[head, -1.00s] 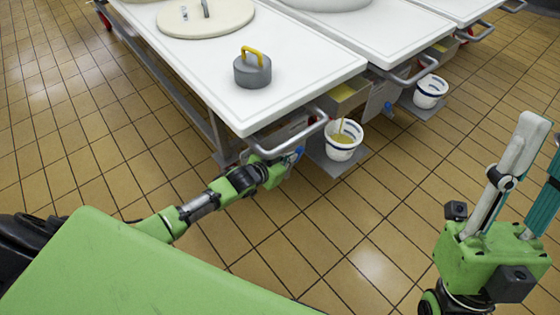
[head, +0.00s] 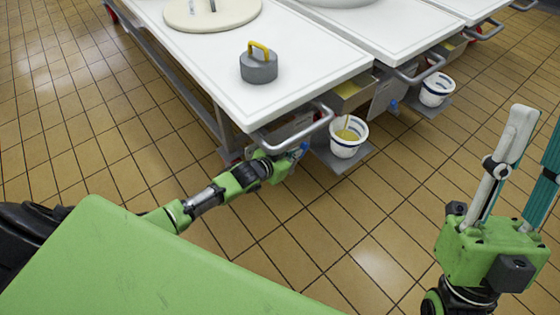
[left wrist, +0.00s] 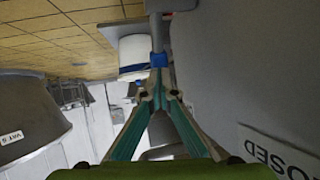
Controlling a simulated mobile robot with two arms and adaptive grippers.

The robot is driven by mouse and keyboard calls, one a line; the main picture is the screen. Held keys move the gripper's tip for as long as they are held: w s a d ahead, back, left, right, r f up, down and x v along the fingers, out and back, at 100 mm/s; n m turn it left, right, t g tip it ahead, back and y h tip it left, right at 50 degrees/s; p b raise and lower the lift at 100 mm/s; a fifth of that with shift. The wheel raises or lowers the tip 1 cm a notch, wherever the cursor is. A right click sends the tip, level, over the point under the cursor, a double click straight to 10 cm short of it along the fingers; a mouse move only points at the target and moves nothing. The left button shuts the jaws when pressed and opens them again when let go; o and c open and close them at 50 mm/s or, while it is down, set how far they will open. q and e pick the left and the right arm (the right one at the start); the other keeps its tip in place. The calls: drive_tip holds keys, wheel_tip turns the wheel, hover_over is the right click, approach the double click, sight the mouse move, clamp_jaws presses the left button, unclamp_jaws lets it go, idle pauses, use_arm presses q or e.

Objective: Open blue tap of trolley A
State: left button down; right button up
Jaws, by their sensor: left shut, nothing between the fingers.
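The near trolley (head: 285,82) has a white top and a metal handle bar (head: 300,134). Its letter cannot be read. A blue tap (head: 304,148) sits below the handle bar, by my left gripper (head: 290,159). In the left wrist view the blue tap (left wrist: 158,59) is straight ahead of the fingertips of my left gripper (left wrist: 158,80). These fingers are shut with nothing between them; contact with the tap cannot be told. A thin yellow stream (head: 347,121) runs into a white bucket with blue bands (head: 347,148). My right gripper (head: 536,130) is open and empty, far right.
A grey weight with a yellow handle (head: 259,68) stands on the near trolley. Farther trolleys (head: 374,28) stand to the right, one with another bucket (head: 436,90). Lettering ending in "OSED" (left wrist: 268,152) shows in the left wrist view. The tiled floor (head: 400,200) is clear.

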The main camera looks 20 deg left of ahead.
use_arm(q)
drive_tip(key=v, duration=1.1)
drive_tip(key=shift+s, duration=0.2)
